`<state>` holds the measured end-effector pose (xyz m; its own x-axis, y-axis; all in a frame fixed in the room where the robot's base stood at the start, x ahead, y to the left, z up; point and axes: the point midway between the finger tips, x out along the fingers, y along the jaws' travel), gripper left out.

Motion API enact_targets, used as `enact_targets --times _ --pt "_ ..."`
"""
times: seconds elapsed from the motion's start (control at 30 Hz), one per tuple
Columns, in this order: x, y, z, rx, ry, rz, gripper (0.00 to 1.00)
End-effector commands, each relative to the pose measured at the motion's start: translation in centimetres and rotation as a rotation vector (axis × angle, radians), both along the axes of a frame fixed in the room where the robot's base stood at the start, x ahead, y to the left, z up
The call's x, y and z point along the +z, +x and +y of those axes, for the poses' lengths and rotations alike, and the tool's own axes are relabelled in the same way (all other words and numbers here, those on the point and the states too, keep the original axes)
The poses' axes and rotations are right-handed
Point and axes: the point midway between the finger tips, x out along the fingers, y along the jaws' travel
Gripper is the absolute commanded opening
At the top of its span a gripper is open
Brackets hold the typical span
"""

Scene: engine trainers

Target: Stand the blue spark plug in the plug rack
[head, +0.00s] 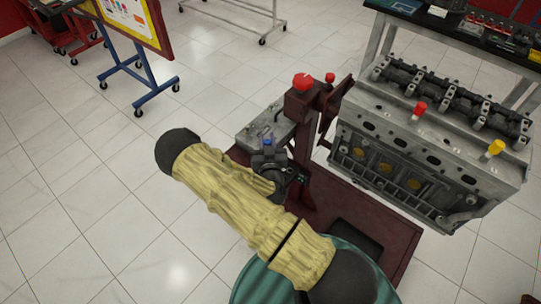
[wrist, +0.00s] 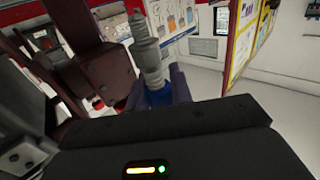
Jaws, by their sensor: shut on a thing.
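The blue spark plug shows in the wrist view (wrist: 158,92), with its grey ribbed end up and its blue part between the fingers. My gripper (wrist: 158,88) is shut on it. In the head view my gripper (head: 268,155) is beside the dark red stand, with a small blue bit of the plug (head: 267,142) showing above it. The plug looks held clear, though its lower end is hidden by the gripper. I cannot make out the plug rack for certain. A grey metal plate (head: 250,134) with small items lies just behind the gripper.
A dark red stand (head: 303,150) with red knobs rises right of my gripper. An engine block (head: 400,160) at right carries a red plug-like piece (head: 420,109) and a yellow one (head: 495,148). A dark bench stands behind. A blue-legged board stands at left; the floor between is clear.

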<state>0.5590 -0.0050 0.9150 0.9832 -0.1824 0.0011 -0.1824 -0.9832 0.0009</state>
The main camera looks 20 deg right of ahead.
Motion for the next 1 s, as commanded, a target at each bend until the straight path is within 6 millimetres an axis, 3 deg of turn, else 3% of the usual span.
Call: enact_targets --times 0.03,0.37,0.7,1.0 --pt "-0.8 0.5 0.0 -0.042 0.009 -0.007 0.0" --pt "-1.8 1.9 -1.5 -0.403 0.013 -0.006 0.0" --pt "-4.8 1.4 -1.7 -0.753 0.009 -0.002 0.0" --pt "-6.9 0.7 -1.3 -0.922 0.002 0.0 0.0"
